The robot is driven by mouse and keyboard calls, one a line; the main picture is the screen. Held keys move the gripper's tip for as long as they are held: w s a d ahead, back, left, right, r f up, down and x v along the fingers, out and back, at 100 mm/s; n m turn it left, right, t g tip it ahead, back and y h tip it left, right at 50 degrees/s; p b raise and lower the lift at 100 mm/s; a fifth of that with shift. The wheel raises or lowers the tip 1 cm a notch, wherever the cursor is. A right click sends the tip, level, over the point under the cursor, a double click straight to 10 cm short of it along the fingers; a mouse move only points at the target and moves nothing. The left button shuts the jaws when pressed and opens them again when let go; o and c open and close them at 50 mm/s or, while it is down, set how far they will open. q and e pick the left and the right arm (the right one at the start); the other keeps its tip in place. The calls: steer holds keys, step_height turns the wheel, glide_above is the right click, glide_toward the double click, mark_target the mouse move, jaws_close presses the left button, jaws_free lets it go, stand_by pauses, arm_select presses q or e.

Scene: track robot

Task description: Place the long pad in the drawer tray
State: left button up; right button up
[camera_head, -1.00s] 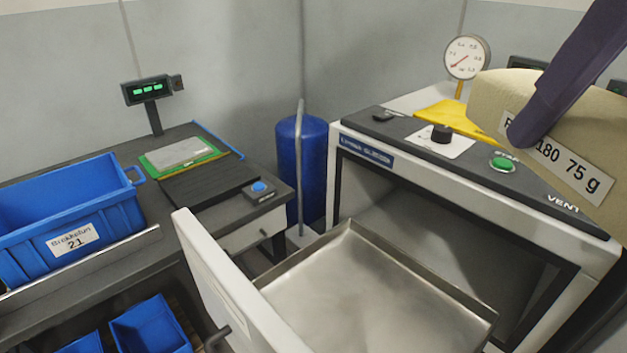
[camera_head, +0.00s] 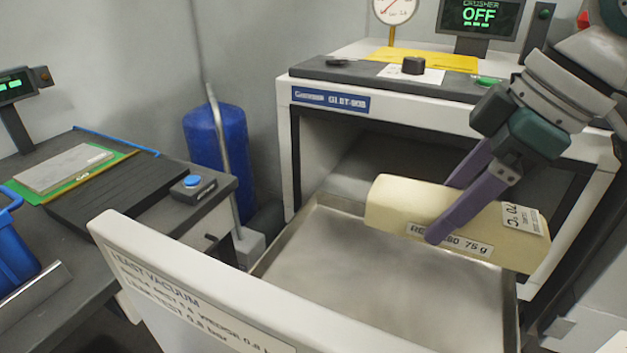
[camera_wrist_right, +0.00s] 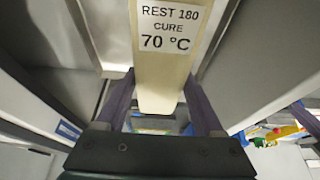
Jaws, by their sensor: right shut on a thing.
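The long pad (camera_head: 395,203) is a cream block with white labels. My right gripper (camera_head: 435,215) is shut on it, with purple fingers on its sides. The pad is over the right part of the open metal drawer tray (camera_head: 330,270); I cannot tell whether it touches the tray floor. In the right wrist view the pad (camera_wrist_right: 165,80) lies between the two fingers (camera_wrist_right: 160,100), its label reading "REST 180 CURE 70 °C". The drawer's white front panel (camera_head: 200,285) faces me. My left gripper is not in view.
A dark bench (camera_head: 120,200) with a blue-button box (camera_head: 192,187) is at left. The tray's left part is clear.

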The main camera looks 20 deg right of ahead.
step_height(320, 180, down, 16)
steer(key=b, duration=0.3)
steer(key=shift+r, duration=0.2)
steer(key=shift+f+b, duration=0.75)
steer(key=shift+f, duration=1.15)
steer(key=shift+f, duration=0.15)
steer(key=o, duration=1.4)
steer(key=shift+s+r, duration=0.1)
steer(key=shift+r, duration=0.35)
steer(key=p+v, duration=0.3)
steer(key=v, duration=0.8)
steer(key=shift+r+p, duration=0.25)
steer(key=shift+p, duration=0.1)
